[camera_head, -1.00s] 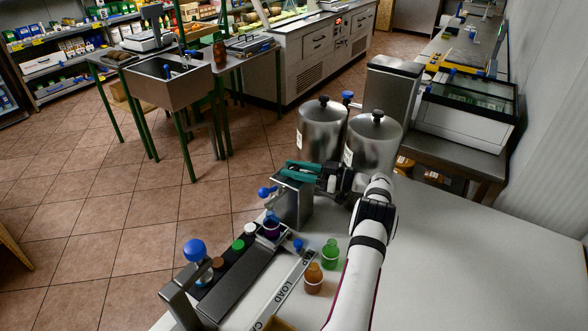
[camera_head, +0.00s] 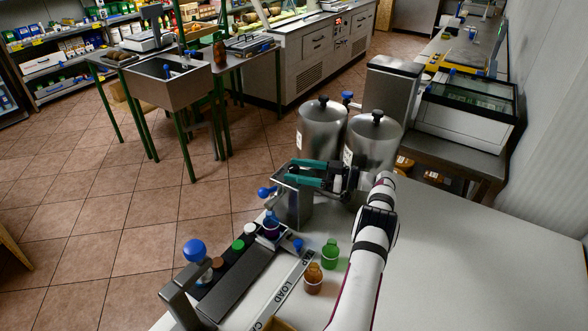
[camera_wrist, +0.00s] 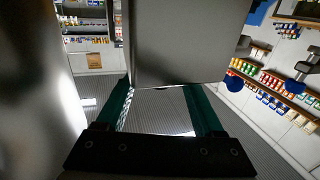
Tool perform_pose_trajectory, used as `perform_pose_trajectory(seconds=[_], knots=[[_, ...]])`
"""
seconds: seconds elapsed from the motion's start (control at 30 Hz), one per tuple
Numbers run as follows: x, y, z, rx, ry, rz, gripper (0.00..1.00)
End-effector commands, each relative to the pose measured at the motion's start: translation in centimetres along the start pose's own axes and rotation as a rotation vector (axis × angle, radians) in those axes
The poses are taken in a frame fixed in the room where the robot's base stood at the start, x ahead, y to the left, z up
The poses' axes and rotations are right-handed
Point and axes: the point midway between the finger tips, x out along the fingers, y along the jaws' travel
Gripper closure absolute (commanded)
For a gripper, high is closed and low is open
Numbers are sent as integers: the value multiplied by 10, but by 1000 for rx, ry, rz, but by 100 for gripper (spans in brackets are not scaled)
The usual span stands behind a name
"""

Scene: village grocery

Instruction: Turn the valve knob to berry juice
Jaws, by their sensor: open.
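My gripper (camera_head: 292,171) has teal fingers and is open and empty, above the top of the steel dispenser box (camera_head: 293,208). A blue ball handle (camera_head: 265,192) is on the box's left side, apart from my fingers. Another blue knob (camera_head: 297,245) is low in front of the box. In the wrist view my open fingers (camera_wrist: 155,92) lie below a large grey metal face (camera_wrist: 180,45), with a blue ball (camera_wrist: 234,83) to the right. A dark purple container (camera_head: 271,230) stands below the handle. I cannot tell which knob is the valve or see any juice label.
Two steel tanks (camera_head: 321,130) (camera_head: 374,145) stand close behind my gripper. An orange bottle (camera_head: 313,279) and a green bottle (camera_head: 330,254) stand in front. A dark rail with colored caps (camera_head: 237,244) is at the left. The white counter (camera_head: 470,260) is clear at right.

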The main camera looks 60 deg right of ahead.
Motion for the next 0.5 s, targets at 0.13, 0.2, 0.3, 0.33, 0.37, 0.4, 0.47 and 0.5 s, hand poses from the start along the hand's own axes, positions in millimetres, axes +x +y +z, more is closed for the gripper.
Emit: perform_pose_trajectory(seconds=[0.13,0.2,0.3,0.33,0.37,0.4,0.47,0.5], knots=[[-35,1,0,-2,0,5,31],[-48,0,0,-2,0,3,31],[-60,0,0,-3,0,2,31],[-61,0,0,-2,-1,1,31],[-62,0,0,-1,-1,1,31],[-63,0,0,-1,-1,1,31],[-63,0,0,0,-1,1,31],[-63,0,0,0,-1,1,31]])
